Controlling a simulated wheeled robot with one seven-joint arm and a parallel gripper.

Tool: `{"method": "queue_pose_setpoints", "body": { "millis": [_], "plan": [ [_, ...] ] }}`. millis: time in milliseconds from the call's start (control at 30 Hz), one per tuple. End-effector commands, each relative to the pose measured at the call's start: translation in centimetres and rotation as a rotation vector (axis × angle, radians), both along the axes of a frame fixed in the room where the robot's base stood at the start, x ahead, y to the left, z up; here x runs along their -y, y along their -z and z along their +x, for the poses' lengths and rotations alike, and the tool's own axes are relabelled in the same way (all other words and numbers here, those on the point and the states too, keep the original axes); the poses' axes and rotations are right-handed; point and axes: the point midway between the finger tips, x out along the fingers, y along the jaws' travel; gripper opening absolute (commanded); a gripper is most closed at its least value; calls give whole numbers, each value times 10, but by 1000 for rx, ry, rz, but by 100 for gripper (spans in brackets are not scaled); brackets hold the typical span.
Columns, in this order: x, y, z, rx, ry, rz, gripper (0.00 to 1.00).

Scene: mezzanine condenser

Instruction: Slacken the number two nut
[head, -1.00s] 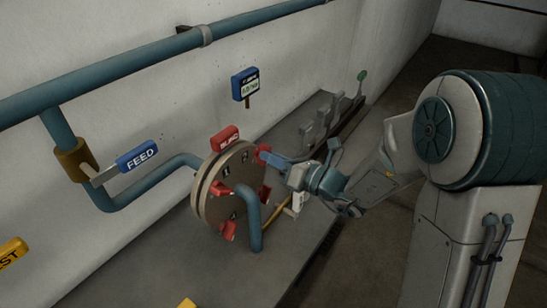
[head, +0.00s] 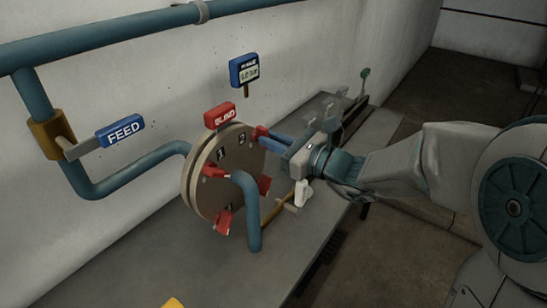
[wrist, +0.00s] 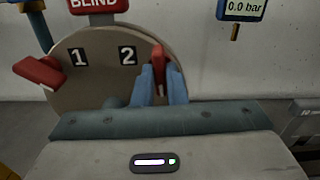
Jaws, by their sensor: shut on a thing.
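A round tan flange (head: 196,190) stands on the bench with red winged nuts around its rim and black number plates on its face. The number two nut (wrist: 158,62) is the red wing beside the "2" plate (wrist: 127,55), and it shows in the head view (head: 259,131) at the upper right of the flange. My gripper (wrist: 160,84) has its blue fingers on both sides of this wing, shut on it. It reaches in from the right in the head view (head: 273,140). The number one nut (wrist: 38,72) is clear of my gripper. The fingers hide the nut's lower part.
A red BLIND tag (head: 219,116) tops the flange. A gauge (wrist: 243,9) reads 0.0 bar. A teal pipe (head: 247,205) bends down in front of the flange. A FEED handle (head: 120,131) is at the left. Bare bench (head: 150,240) lies at the front left.

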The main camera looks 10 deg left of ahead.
Motion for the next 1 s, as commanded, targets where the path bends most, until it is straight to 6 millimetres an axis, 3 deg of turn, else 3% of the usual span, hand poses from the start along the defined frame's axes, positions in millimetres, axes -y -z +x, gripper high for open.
{"method": "queue_pose_setpoints", "body": {
  "millis": [33,600,1000],
  "plan": [
    [0,8,0,47,1,-15,0],
    [0,9,-1,534,2,-219,0],
    [0,5,-1,769,1,-318,0]
  ]
}}
